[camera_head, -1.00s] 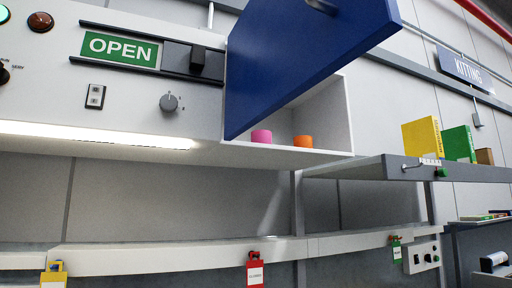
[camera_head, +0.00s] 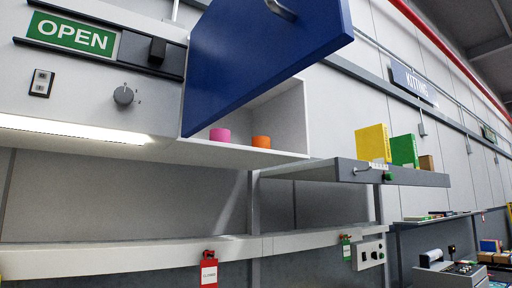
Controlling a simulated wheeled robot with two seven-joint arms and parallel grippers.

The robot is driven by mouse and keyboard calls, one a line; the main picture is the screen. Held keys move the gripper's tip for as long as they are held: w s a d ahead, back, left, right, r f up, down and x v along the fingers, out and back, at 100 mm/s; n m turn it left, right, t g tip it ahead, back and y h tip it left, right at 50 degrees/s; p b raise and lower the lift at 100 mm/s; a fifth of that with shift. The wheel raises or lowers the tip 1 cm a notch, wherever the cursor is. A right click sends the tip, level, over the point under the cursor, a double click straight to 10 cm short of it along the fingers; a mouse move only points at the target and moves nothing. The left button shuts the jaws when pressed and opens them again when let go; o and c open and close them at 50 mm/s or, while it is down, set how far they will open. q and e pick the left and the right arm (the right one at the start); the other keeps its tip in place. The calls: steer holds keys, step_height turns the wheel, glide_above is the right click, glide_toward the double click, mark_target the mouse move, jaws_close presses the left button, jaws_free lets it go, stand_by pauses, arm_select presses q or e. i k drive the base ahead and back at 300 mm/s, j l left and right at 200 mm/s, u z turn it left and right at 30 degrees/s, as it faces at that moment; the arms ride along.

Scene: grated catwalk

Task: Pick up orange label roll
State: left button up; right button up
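The orange label roll (camera_head: 261,142) stands on the floor of an open white wall cabinet (camera_head: 292,112). A pink roll (camera_head: 220,135) stands to its left, a small gap apart. The blue cabinet door (camera_head: 255,55) is swung open and hangs over the left and upper part of the opening. Neither of my grippers shows in the head view.
A grey shelf (camera_head: 410,177) to the right holds a yellow binder (camera_head: 373,144), a green binder (camera_head: 404,151) and a brown box (camera_head: 426,163). A long pale ledge (camera_head: 110,258) runs below, with a red tag (camera_head: 208,270) hanging on it.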

mark_target(261, 142)
steer(key=i+l+u, duration=0.2)
steer(key=l+u, duration=0.2)
steer(key=i+l+u, duration=0.15)
steer(key=l+u, duration=0.3)
steer(key=l, duration=0.15)
steer(key=l+u, duration=0.8)
steer(key=l, duration=0.3)
steer(key=k+l+u, duration=0.15)
steer(key=l+u, duration=0.25)
steer(key=l, duration=0.15)
